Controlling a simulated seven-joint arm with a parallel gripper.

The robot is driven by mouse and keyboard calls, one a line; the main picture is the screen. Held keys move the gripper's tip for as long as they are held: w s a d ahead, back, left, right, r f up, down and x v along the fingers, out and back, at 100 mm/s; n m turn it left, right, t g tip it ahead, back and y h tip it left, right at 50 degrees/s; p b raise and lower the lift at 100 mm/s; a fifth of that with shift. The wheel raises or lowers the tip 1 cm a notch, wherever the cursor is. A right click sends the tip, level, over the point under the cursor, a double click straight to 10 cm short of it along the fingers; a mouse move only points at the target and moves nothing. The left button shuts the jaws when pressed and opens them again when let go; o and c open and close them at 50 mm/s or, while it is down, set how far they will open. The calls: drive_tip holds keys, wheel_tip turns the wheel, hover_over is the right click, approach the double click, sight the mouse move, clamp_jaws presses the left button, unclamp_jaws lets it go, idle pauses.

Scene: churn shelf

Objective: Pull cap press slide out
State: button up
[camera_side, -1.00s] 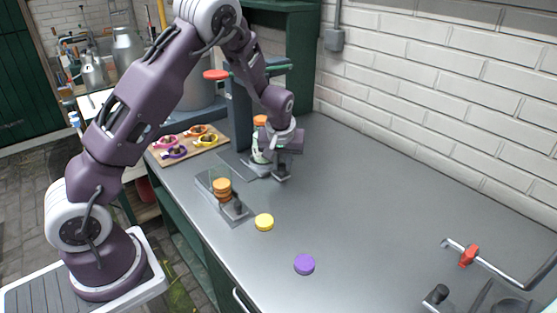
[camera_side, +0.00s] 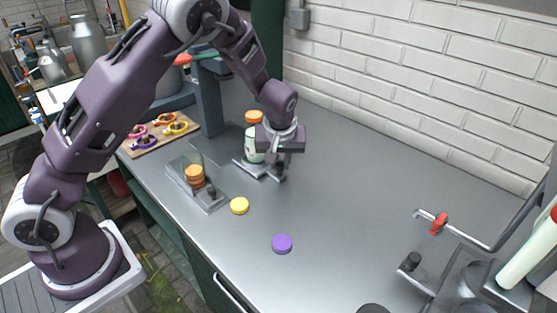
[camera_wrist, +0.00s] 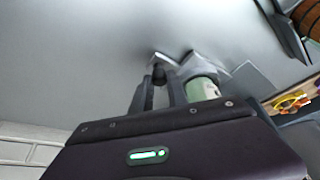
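The cap press (camera_side: 208,105) is a dark upright column with a green lever and a red knob. Its slide (camera_side: 247,168), a flat metal plate, sticks out to the right of the column. A pale green bottle (camera_side: 251,150) with an orange cap (camera_side: 254,116) stands upright on it, also visible in the wrist view (camera_wrist: 202,88). My gripper (camera_side: 277,174) points down at the slide's outer end. In the wrist view its fingers (camera_wrist: 160,88) are on either side of the slide's dark knob, apparently shut on it; the contact is partly hidden.
A clear cap holder (camera_side: 182,170) with stacked orange caps stands at the front left. A yellow cap (camera_side: 240,206) and a purple cap (camera_side: 282,243) lie on the counter. A wooden board (camera_side: 160,133) holds small coloured items. A red-handled fixture (camera_side: 438,224) is at right.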

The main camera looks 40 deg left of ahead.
drive_tip(key=o, duration=0.4)
drive_tip(key=shift+o, duration=0.2)
drive_tip(key=shift+r, duration=0.1)
drive_tip(key=v, duration=0.7)
drive_tip(key=s+d+r+m+t+h, duration=0.15)
drive_tip(key=s+r+m+h, duration=0.25)
drive_tip(key=s+r, duration=1.1)
drive_tip(key=s+d+m, duration=0.1)
drive_tip(key=s+m, duration=0.4)
drive_tip(key=s, duration=1)
drive_tip(key=shift+t+y, duration=0.4)
drive_tip(key=shift+t, duration=0.05)
